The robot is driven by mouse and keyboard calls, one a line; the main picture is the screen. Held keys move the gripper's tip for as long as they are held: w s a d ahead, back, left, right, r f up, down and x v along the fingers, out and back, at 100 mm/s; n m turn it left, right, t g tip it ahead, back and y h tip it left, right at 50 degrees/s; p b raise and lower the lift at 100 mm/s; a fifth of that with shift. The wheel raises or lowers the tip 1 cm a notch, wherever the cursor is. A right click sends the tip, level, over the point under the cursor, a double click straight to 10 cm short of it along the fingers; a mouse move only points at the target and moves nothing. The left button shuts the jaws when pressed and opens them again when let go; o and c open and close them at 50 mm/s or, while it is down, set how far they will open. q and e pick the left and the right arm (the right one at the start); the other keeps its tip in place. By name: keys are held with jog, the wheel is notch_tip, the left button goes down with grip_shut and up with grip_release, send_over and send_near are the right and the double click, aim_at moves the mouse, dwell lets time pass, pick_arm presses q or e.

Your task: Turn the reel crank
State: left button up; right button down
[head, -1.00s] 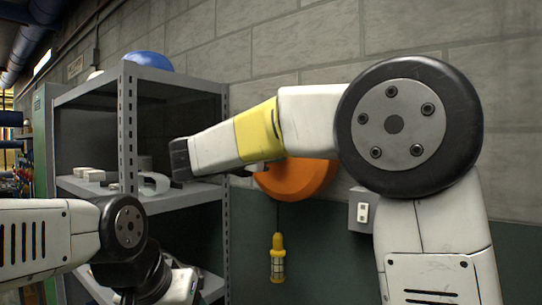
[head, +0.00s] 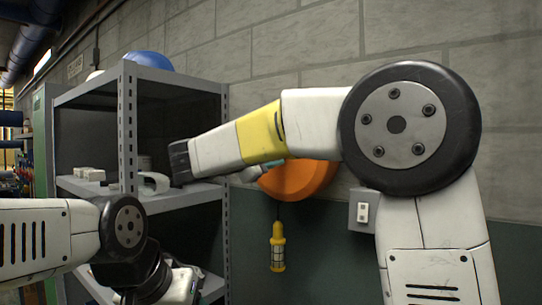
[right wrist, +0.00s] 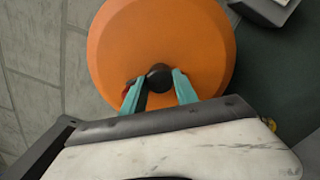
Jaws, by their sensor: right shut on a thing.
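The orange reel (head: 300,180) is on the wall behind my right forearm, which hides its upper part in the head view. In the right wrist view the reel (right wrist: 190,45) is a large orange disc, with a dark round crank knob (right wrist: 159,77) in front of its lower middle. My right gripper (right wrist: 159,82) has its teal fingers on either side of the knob, shut on it. In the head view only a bit of this gripper (head: 258,172) shows below the forearm. My left arm is low at the left; its fingers are not clear.
A grey metal shelf (head: 128,135) stands left of the reel, close to my right elbow, with a blue helmet (head: 148,61) on top. A yellow work lamp (head: 277,247) hangs below the reel. A grey switch box (head: 362,210) is on the wall to the right.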

jog(key=m, duration=0.8)
jog(key=shift+f+m, duration=0.1)
jog(key=shift+m, duration=0.3)
dwell(0.4)
jog(key=c, duration=0.9)
grip_release()
jog(key=shift+c, duration=0.2)
jog(key=v, duration=0.8)
jog(key=shift+w, duration=0.15)
